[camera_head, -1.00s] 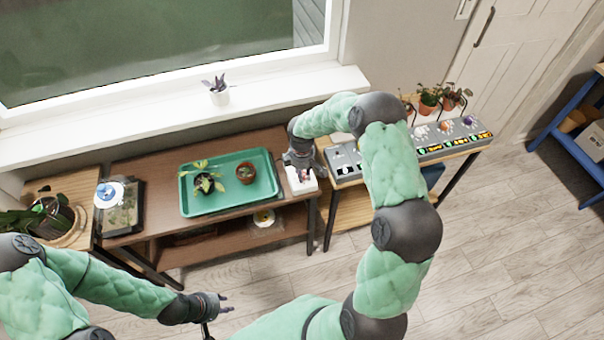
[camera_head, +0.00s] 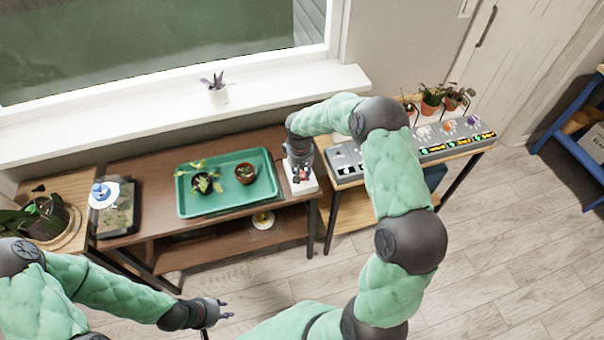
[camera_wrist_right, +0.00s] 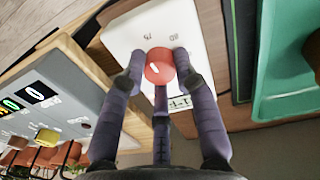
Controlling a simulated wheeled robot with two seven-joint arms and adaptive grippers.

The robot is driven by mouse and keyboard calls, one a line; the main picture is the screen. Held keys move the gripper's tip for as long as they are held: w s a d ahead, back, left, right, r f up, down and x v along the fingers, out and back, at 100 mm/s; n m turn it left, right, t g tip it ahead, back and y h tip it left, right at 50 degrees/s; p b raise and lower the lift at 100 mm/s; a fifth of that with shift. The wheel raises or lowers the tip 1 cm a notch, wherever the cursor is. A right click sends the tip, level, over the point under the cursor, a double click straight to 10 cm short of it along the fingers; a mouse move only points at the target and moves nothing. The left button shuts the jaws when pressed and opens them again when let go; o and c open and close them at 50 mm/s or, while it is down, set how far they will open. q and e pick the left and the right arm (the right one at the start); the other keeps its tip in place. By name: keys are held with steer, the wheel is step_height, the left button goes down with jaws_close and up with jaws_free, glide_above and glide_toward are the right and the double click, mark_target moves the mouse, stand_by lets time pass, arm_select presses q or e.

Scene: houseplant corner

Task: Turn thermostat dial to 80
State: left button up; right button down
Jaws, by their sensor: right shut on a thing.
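The thermostat is a white box (camera_head: 311,186) at the right end of the brown bench. It also shows in the right wrist view (camera_wrist_right: 125,42), with the printed marks 75 and 80 and a small display partly hidden by my fingers. Its round red dial (camera_wrist_right: 158,62) carries a white mark; I cannot tell the exact setting. My right gripper (camera_wrist_right: 160,75) is shut on the red dial, its fingers around it. In the head view, my right gripper (camera_head: 300,172) is over the thermostat. My left gripper (camera_head: 226,308) is open and empty, away from the bench in front.
A green tray (camera_head: 225,212) with two potted plants sits left of the thermostat. A grey control panel (camera_head: 345,168) stands close to its right, with plants behind it. The floor in front is clear.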

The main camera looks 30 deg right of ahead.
mark_target(301, 173)
steer(key=m+b, duration=0.1)
steer(key=m, duration=0.4)
steer(key=shift+f+m, duration=0.1)
steer(key=shift+m, duration=0.2)
steer(key=m, duration=0.5)
steer(key=shift+m+g+b, duration=0.3)
steer(key=shift+b, duration=0.05)
steer(key=c, duration=0.9)
jaws_free()
steer(key=shift+c, duration=0.2)
steer(key=shift+w+r, duration=0.1)
steer(key=shift+r, duration=0.25)
step_height(301, 173, up, 11)
steer(key=shift+w+a+r, duration=0.15)
steer(key=shift+r, duration=0.05)
